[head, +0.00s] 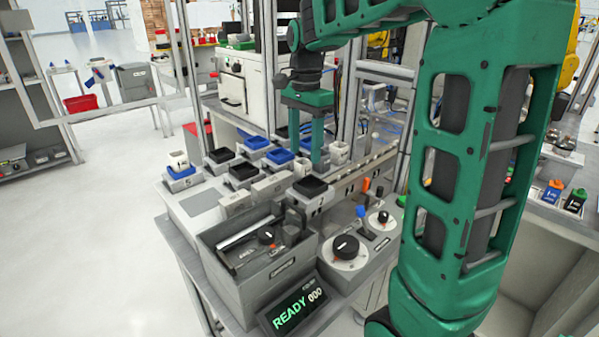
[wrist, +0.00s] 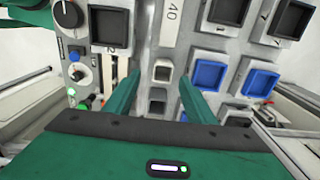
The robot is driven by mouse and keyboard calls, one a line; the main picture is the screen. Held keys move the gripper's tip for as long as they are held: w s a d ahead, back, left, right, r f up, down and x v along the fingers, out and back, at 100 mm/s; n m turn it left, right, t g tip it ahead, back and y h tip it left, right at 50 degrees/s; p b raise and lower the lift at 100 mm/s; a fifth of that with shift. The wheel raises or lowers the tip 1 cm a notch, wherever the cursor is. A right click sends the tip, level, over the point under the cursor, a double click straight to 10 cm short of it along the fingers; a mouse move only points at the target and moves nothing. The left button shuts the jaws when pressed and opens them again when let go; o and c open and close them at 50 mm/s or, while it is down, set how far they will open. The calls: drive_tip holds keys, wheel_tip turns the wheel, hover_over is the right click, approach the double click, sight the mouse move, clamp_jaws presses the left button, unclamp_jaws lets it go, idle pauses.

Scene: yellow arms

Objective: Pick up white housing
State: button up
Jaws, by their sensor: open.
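A small white housing (head: 340,152) with an open top stands on the machine's top, just right of my gripper in the head view. In the wrist view, a white square housing (wrist: 162,66) with a dark opening shows between the fingertips; it looks like the same one, though I cannot be sure. Another white housing (head: 179,160) sits on a blue-and-white block at the left end. My gripper (head: 305,160) is open, pointing down with green fingers above the block area. It also shows in the wrist view (wrist: 158,76), with nothing held between its fingers.
Several black and blue topped blocks stand close around, such as a black one (head: 311,187) in front and a blue one (head: 280,157) behind. An upright metal post (head: 350,95) is near the gripper's right. Knobs (head: 345,247) and a display (head: 295,308) are at the front.

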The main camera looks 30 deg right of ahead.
sight(302, 166)
drive_tip(key=shift+w+a+f, duration=0.1)
drive_tip(key=shift+w+f, duration=0.05)
drive_tip(key=shift+f, duration=1.4)
drive_tip(key=shift+w+a+f, duration=0.1)
drive_tip(key=shift+f, duration=1.4)
drive_tip(key=c, duration=1.1)
